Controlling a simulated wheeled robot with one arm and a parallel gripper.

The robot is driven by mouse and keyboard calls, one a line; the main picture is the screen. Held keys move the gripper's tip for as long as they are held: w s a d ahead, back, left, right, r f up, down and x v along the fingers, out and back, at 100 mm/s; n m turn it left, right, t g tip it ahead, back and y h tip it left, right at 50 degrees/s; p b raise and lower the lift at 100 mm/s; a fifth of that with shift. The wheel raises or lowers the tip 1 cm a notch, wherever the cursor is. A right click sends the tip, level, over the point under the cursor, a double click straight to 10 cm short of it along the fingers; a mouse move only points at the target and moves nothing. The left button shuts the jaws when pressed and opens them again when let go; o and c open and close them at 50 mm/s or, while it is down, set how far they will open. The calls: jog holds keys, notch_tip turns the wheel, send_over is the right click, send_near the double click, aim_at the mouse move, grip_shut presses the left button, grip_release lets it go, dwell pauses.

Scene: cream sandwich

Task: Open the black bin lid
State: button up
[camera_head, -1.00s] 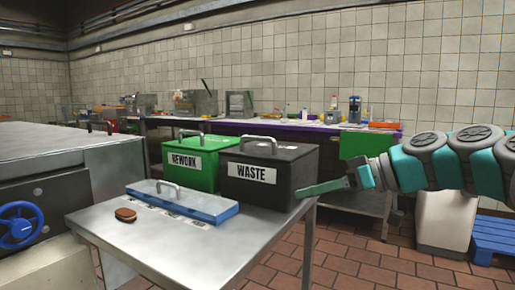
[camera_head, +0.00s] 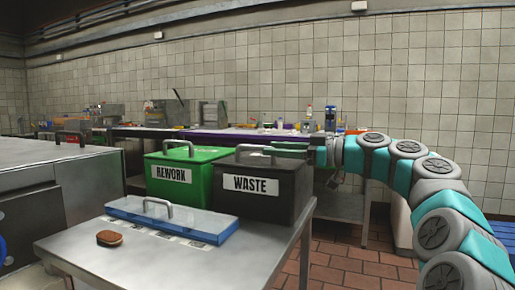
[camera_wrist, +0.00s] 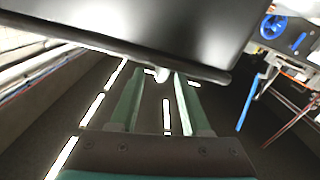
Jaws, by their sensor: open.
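The black bin (camera_head: 288,204), labelled WASTE, stands at the right end of the metal table. Its black lid (camera_head: 268,162) looks shut, with a grey handle (camera_head: 240,148) on top. My gripper (camera_head: 288,147) is level with the lid's top at its right rear side, pointing left toward the handle. In the wrist view my gripper (camera_wrist: 159,74) shows two green fingers apart, with a dark edged panel above them, probably the lid. A small pale piece shows between the fingertips; I cannot tell whether it is the handle. Nothing is visibly gripped.
A green REWORK bin (camera_head: 183,184) stands close left of the black bin. A purple-edged counter (camera_head: 225,133) with bottles stands behind.

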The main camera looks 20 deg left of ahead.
aim_at(260, 148)
jog(key=a, duration=0.5)
jog(key=shift+w+p, duration=0.15)
jog(key=shift+p, duration=0.15)
jog(key=shift+d, duration=0.1)
grip_shut()
dwell(0.9)
